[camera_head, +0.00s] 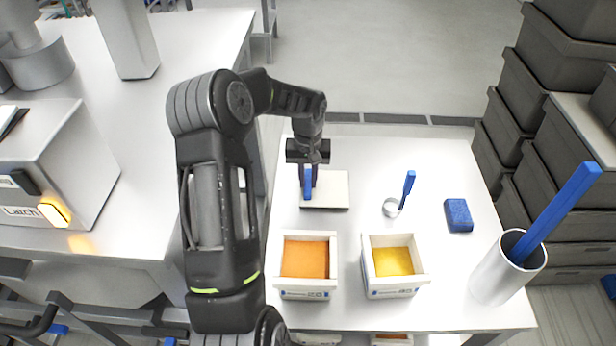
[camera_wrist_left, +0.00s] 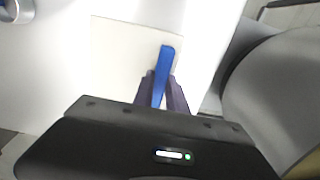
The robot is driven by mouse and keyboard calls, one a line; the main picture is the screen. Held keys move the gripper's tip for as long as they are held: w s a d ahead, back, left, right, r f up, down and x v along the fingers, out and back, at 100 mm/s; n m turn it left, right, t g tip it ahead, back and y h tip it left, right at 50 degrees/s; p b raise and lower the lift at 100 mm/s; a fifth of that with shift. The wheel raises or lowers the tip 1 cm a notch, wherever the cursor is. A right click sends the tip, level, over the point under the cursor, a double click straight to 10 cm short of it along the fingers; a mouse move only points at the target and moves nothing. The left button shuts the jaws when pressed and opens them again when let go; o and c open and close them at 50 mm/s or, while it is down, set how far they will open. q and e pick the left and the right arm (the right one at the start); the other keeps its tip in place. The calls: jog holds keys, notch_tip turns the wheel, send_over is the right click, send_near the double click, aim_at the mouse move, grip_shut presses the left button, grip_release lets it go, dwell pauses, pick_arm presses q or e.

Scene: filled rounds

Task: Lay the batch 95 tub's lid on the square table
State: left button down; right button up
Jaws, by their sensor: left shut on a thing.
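A flat cream square lid (camera_head: 335,188) is at the back left of the white square table (camera_head: 365,160). A blue upright handle (camera_head: 308,181) stands at its left part. My left gripper (camera_head: 309,172) is shut on this handle from above. In the left wrist view the blue handle (camera_wrist_left: 163,72) is between the fingertips, with the lid (camera_wrist_left: 125,50) beyond it. I cannot tell whether the lid touches the table. An open tub of orange filling (camera_head: 306,258) and an open tub of yellow filling (camera_head: 394,262) stand at the front; their label numbers are too small to read surely. My right gripper is not in view.
A small scoop with a blue handle (camera_head: 408,187) and a blue sponge (camera_head: 458,215) lie to the right. A white cylinder holding a blue tool (camera_head: 557,213) stands at the front right corner. Dark stacked crates (camera_head: 545,130) border the right side. The table's back right is clear.

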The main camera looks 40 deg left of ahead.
pick_arm(q)
jog(key=shift+f, duration=0.15)
jog(key=c, duration=1.3)
grip_release()
jog(key=shift+c, duration=0.2)
jog(key=shift+r, duration=0.25)
jog(key=shift+w+r, duration=0.1)
jog(key=shift+r, duration=0.2)
notch_tip(320, 180, up, 11)
jog(key=b, duration=0.1)
jog(key=shift+r+b, duration=0.15)
jog(key=shift+b, duration=0.15)
